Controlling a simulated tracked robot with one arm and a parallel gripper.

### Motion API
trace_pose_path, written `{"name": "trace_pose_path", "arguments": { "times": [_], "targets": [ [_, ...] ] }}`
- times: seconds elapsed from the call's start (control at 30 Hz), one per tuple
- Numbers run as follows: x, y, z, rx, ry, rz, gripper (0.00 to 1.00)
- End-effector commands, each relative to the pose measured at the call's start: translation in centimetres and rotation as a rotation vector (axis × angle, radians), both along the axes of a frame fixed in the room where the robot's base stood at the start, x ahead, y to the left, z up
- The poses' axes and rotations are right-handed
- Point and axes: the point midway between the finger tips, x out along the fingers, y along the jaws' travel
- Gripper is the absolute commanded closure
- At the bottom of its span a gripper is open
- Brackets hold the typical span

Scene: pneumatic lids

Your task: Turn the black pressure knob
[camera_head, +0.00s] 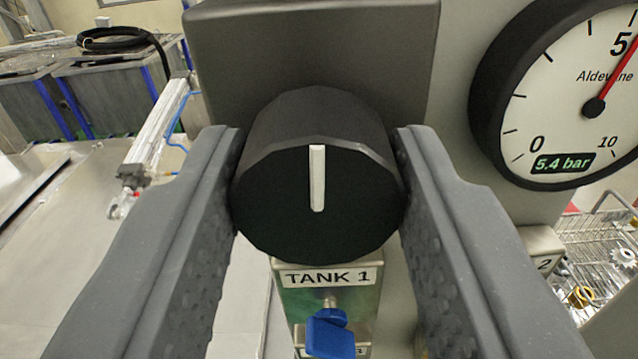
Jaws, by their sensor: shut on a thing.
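The black pressure knob (270,215) is in the middle of the head camera view, on a dark grey block (312,50). Its white pointer line (317,178) stands nearly upright. My gripper (318,200) is shut on the knob, with one grey finger against its left side and one against its right side. The round gauge (560,110) at the upper right has a red needle pointing up and right, just past the 5. Its small green display reads 5.4 bar.
Below the knob is a label reading TANK 1 (326,278) with a blue valve handle (329,336) under it. A metal cylinder (150,140) with a blue hose is at the left. A wire basket (605,250) with metal parts stands at the lower right.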

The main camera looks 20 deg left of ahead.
Motion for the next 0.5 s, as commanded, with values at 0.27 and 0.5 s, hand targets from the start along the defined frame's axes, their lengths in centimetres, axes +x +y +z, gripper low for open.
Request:
{"name": "trace_pose_path", "arguments": {
  "times": [0.27,0.5],
  "targets": [
    [0.06,-0.15,-0.14,0.18,0.058,-0.002,0.87],
    [0.07,-0.12,-0.13,0.382,0.125,-0.002,0.87]
  ]
}}
